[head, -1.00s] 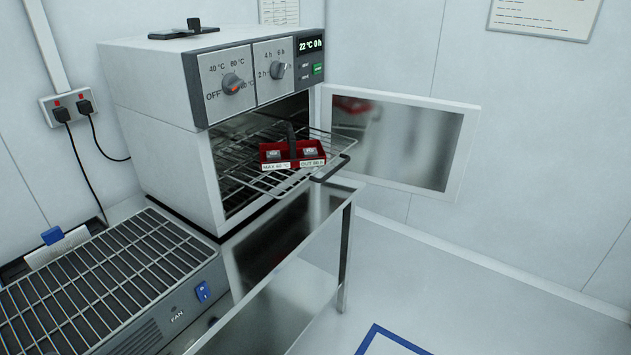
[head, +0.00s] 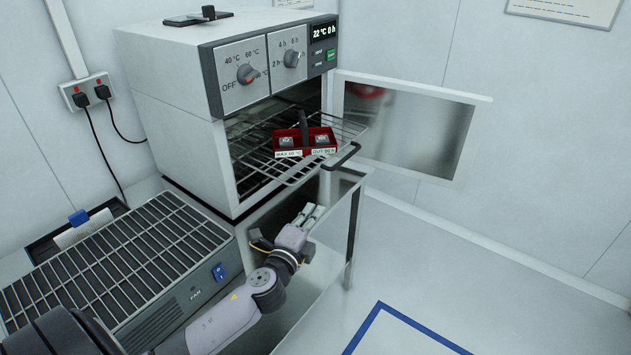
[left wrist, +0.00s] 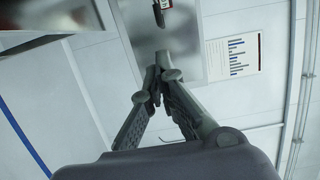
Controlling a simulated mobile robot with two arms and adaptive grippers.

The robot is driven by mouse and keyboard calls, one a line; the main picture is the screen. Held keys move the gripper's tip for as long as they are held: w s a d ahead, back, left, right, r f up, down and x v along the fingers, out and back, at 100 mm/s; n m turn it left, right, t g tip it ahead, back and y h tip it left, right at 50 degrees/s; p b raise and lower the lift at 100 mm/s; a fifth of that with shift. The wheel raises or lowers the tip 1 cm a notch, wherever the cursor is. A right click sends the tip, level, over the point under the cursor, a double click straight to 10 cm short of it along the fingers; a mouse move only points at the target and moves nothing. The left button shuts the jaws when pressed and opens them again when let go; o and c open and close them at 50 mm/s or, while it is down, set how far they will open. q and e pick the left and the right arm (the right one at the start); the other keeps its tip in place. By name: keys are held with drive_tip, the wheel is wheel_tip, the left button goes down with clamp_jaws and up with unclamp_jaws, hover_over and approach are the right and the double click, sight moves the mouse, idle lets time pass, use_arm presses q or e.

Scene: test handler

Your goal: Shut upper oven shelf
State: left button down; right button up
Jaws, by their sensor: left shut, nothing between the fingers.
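The oven (head: 180,118) stands on the bench with its door (head: 408,132) swung wide open to the right. The upper wire shelf (head: 345,128) is pulled out of the opening and has a dark handle (head: 344,157) at its front. A red tray (head: 318,139) with small parts and labels sits on it. My left gripper (head: 313,212) is shut and empty, below and in front of the shelf, apart from it. Its fingers (left wrist: 157,82) meet at their tips in the left wrist view. My right gripper is not in view.
A fan unit with a grille (head: 120,260) stands left of the oven, behind my left arm. A steel bench (head: 352,190) is under the oven. Floor to the right is clear, with a blue-outlined area (head: 400,325).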

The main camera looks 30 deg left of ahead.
sight(254, 153)
use_arm(q)
drive_tip(key=w+a+p, duration=0.2)
drive_tip(key=w+a, duration=0.3)
drive_tip(key=w, duration=0.5)
drive_tip(key=shift+a+p, duration=0.3)
drive_tip(key=shift+w, duration=0.1)
drive_tip(key=a+b, duration=0.3)
drive_tip(key=a, duration=0.4)
drive_tip(key=w+a+b, duration=0.1)
drive_tip(key=a+b, duration=0.2)
drive_tip(key=a, duration=0.4)
drive_tip(key=a+b, duration=0.3)
drive_tip(key=a, duration=0.5)
drive_tip(key=shift+w+f, duration=0.1)
drive_tip(key=shift+w, duration=0.2)
drive_tip(key=shift+a+b, duration=0.4)
drive_tip(key=shift+a, duration=0.2)
drive_tip(key=shift+d, duration=0.1)
